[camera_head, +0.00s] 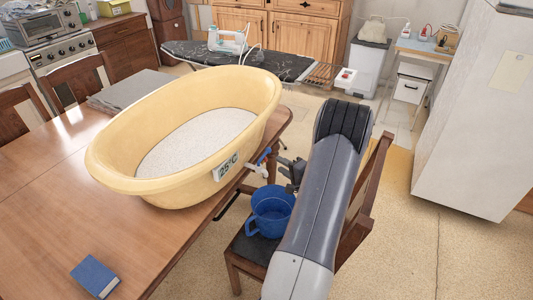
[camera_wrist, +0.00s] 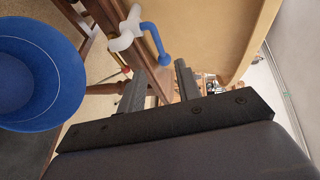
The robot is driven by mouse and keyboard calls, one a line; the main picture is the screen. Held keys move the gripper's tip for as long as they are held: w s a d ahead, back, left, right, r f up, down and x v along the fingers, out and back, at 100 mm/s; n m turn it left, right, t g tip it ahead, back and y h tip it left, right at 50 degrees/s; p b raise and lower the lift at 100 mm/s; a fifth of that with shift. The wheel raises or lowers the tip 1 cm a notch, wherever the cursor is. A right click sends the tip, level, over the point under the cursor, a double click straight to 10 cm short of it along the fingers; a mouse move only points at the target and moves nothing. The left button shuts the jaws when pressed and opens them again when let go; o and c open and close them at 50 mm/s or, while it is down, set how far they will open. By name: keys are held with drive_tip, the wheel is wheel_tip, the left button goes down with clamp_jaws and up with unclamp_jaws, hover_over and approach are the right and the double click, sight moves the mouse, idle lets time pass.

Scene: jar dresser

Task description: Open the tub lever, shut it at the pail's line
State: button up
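The yellow tub (camera_head: 135,187) stands on the wooden table and has a "25°C" label (camera_head: 228,166) on its side. A white tap (camera_head: 256,168) with a blue lever (camera_head: 264,155) sticks out near the tub's lower end. In the wrist view, the tap (camera_wrist: 126,36) and the bent lever (camera_wrist: 154,42) are beyond my fingers. The blue pail (camera_head: 270,212) stands on a chair below the tap; it also shows in the wrist view (camera_wrist: 40,70). My gripper (camera_wrist: 160,78) is open and empty, apart from the lever.
The chair (camera_head: 250,246) under the pail has its backrest (camera_head: 368,185) beside my arm. A blue book (camera_head: 95,276) lies on the table (camera_head: 60,215). An ironing board (camera_head: 285,66) stands behind. The floor at the right is clear up to a white cabinet (camera_head: 470,120).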

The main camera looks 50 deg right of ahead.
sight(265, 155)
drive_tip(key=p+x, duration=0.2)
drive_tip(key=x, duration=0.9)
drive_tip(key=shift+c, duration=0.5)
clamp_jaws()
